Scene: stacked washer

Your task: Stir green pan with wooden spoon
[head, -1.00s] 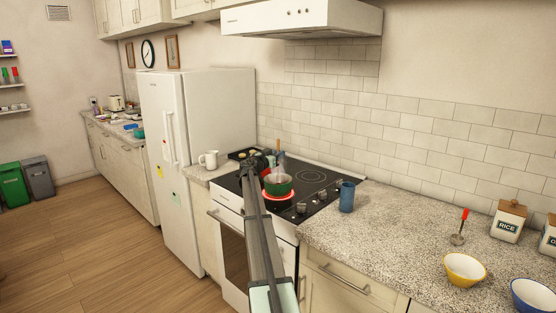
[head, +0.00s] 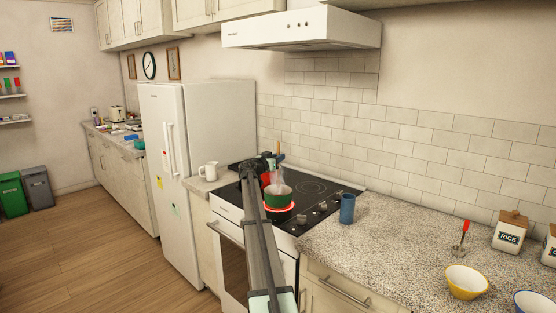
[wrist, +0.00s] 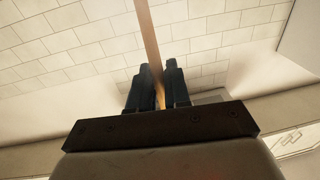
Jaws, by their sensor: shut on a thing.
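The green pan (head: 278,199) sits on a glowing red burner on the black stove top. The wooden spoon (head: 278,146) stands nearly upright, its handle rising above my gripper (head: 273,161). In the wrist view, the two dark fingers (wrist: 157,92) are shut on the spoon's handle (wrist: 149,35), which runs up between them. My gripper is above and slightly left of the pan in the head view. The spoon's lower end is hard to make out, and I cannot tell whether it touches the pan's inside.
A red pot (head: 265,179) is close behind my arm. A blue cup (head: 347,209) stands on the counter right of the stove. A range hood (head: 302,28) hangs above. A white pitcher (head: 208,171) stands left of the stove. Counter between cup and yellow bowl (head: 466,283) is clear.

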